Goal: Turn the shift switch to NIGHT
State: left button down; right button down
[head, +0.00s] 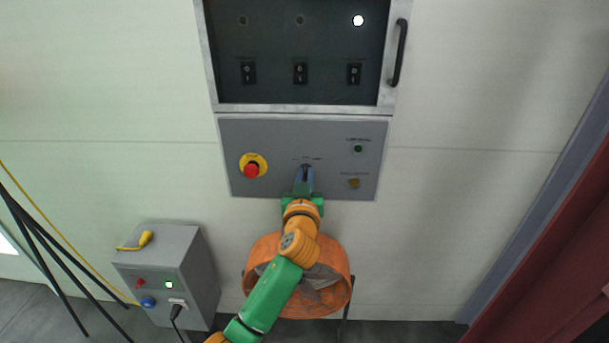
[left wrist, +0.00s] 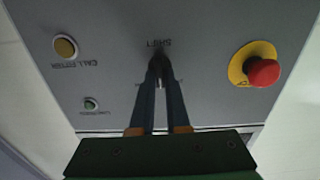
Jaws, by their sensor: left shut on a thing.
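The shift switch (left wrist: 156,62) is a small dark knob on the grey panel (head: 300,133), under a label that reads SHIFT in the left wrist view. My left gripper (left wrist: 158,78) is shut on the knob, with its two blue fingers on either side of it. In the head view the left gripper (head: 305,176) reaches up to the knob from below and partly covers it. The position marks beside the knob are too small to read, so I cannot tell which one it points to. My right gripper is in neither view.
A red emergency button (head: 251,171) on a yellow ring is left of the switch. A green lamp (head: 358,149) and a yellow button (head: 354,183) are to the right. A dark cabinet door (head: 300,45) is above.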

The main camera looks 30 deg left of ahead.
pick_arm(q)
jog(key=m, duration=0.3)
jog(key=m+p, duration=0.1)
jog(key=m, duration=0.1)
jog(key=shift+d+f+m, duration=0.15)
jog(key=shift+f+m, duration=0.1)
jog(key=shift+m, duration=0.05)
jog(key=shift+w+f+m+p, duration=0.15)
jog(key=shift+m+p, duration=0.4)
jog(key=shift+m, duration=1.55)
jog(key=c, duration=0.9)
grip_release()
jog(key=shift+r, duration=0.2)
jog(key=shift+s+d, duration=0.15)
jog(key=shift+s, duration=0.05)
